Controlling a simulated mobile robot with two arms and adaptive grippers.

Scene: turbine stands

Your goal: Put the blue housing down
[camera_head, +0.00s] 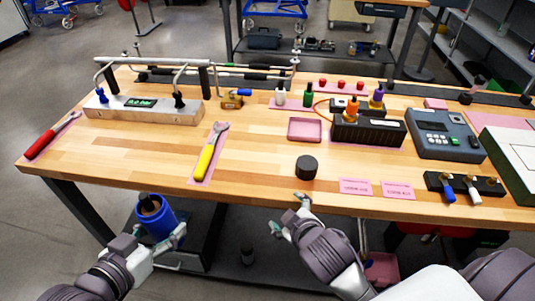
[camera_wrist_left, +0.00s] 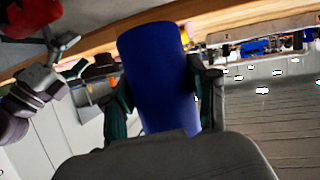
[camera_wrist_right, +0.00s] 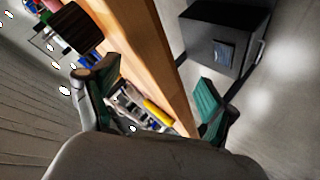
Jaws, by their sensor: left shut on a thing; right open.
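The blue housing (camera_head: 158,222) is a blue cylinder with a dark opening and a brownish core at its top. My left gripper (camera_head: 160,240) is shut on it and holds it in front of the table's near edge, off the tabletop and slightly tilted. In the left wrist view the housing (camera_wrist_left: 158,80) stands between the two fingers. My right gripper (camera_head: 290,215) is open and empty at the table's near edge, close to a black round cap (camera_head: 306,167). Its spread fingers show in the right wrist view (camera_wrist_right: 155,100).
The wooden table (camera_head: 120,165) has bare room at its front left. A yellow wrench (camera_head: 210,155), a red-handled tool (camera_head: 45,138), a metal instrument (camera_head: 145,108), a pink tray (camera_head: 305,129) and pink labels (camera_head: 355,187) lie on it. Dark boxes and a grey device (camera_head: 445,134) stand right.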

